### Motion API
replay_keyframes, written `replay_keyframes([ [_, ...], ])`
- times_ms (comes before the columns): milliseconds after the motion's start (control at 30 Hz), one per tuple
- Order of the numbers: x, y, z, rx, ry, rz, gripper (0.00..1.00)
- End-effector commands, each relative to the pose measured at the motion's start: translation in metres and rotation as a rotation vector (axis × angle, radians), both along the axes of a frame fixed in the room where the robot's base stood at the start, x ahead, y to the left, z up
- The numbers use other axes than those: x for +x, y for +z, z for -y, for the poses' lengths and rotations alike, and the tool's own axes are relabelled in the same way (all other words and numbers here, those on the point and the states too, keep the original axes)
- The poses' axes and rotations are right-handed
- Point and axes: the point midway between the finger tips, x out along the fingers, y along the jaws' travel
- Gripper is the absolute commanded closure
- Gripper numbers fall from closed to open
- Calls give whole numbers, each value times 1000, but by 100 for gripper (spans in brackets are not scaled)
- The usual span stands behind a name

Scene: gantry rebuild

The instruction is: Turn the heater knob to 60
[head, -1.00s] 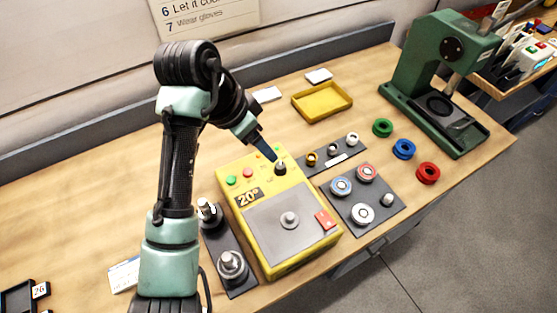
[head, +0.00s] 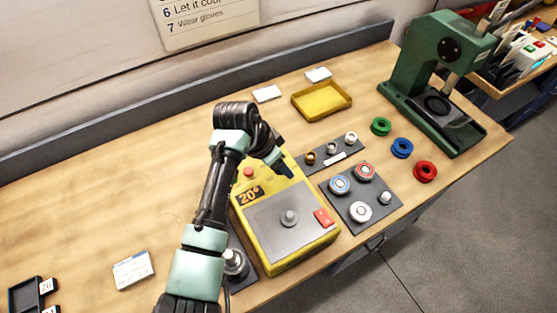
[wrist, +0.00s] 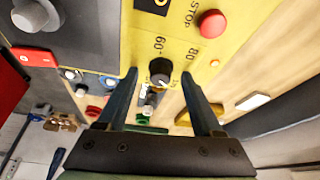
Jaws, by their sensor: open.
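The yellow heater (head: 251,215) stands on the bench with a grey top plate, and its display (head: 249,195) reads 20°. The black heater knob (wrist: 160,70) shows in the wrist view, with 60 and 80 printed by it. A pale mark on the knob points toward the lower right of that view. In the head view the knob is hidden by my gripper (head: 286,169). My gripper is open, and in the wrist view its fingers (wrist: 159,73) appear on either side of the knob. I cannot tell whether they touch it.
A red STOP button (wrist: 211,24) is close to the knob. A dark plate with small knobs (head: 331,156) and a plate with round pieces (head: 373,208) lie right of the heater. A yellow tray (head: 322,101) and a green press (head: 436,85) stand further back.

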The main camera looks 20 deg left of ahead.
Motion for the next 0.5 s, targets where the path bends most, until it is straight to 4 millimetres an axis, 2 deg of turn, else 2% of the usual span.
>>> replay_keyframes([
  [67,0,0,0,0,0,0,32],
  [100,0,0,0,0,0,0,36],
  [433,0,0,0,0,0,0,95],
  [467,0,0,0,0,0,0,100],
  [500,0,0,0,0,0,0,100],
])
